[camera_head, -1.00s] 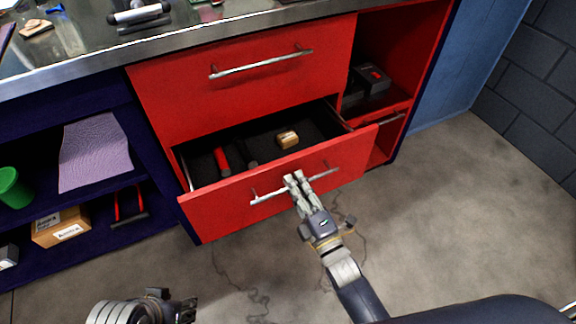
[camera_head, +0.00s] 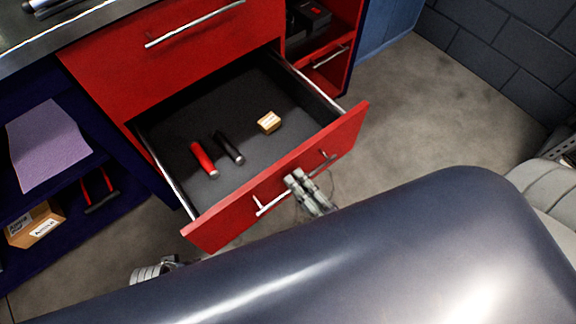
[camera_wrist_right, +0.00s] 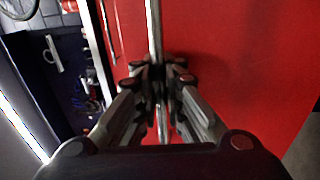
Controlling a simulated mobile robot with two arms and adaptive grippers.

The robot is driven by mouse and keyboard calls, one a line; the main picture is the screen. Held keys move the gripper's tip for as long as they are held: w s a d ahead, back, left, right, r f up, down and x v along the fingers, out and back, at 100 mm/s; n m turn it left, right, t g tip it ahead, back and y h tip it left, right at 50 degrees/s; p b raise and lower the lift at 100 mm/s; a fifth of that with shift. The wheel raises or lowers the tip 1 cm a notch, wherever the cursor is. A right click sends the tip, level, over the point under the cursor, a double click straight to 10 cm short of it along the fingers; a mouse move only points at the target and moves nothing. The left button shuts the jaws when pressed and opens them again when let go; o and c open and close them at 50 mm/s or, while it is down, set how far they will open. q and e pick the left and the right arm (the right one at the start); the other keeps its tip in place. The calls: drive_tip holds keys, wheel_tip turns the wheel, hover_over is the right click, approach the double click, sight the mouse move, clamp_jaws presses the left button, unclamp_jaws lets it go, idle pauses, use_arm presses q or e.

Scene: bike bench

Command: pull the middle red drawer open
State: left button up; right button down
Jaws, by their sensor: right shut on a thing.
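The middle red drawer (camera_head: 275,180) is pulled well out of the red cabinet, and its dark inside shows. It holds a red-handled tool (camera_head: 203,158), a black-handled tool (camera_head: 229,148) and a small tan box (camera_head: 269,122). My right gripper (camera_head: 294,180) is shut on the drawer's bar handle (camera_head: 265,207) near its middle. In the right wrist view the fingers (camera_wrist_right: 160,78) close around the handle (camera_wrist_right: 154,30), in front of the red drawer face (camera_wrist_right: 235,60). My left gripper (camera_head: 172,262) shows only in part at the lower left, mostly hidden behind my own arm; its fingertips cannot be made out.
The upper red drawer (camera_head: 180,50) is shut. An open shelf on the left holds a purple sheet (camera_head: 48,142) and a cardboard box (camera_head: 36,224). Open concrete floor (camera_head: 400,125) lies to the right.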

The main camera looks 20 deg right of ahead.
use_arm(q)
drive_tip(key=shift+f, duration=0.3)
use_arm(e)
drive_tip(key=shift+s+d+f, duration=0.1)
drive_tip(key=shift+s+f, duration=0.05)
drive_tip(key=shift+s, duration=0.2)
drive_tip(key=c, duration=1.7)
unclamp_jaws()
drive_tip(key=v, duration=1.2)
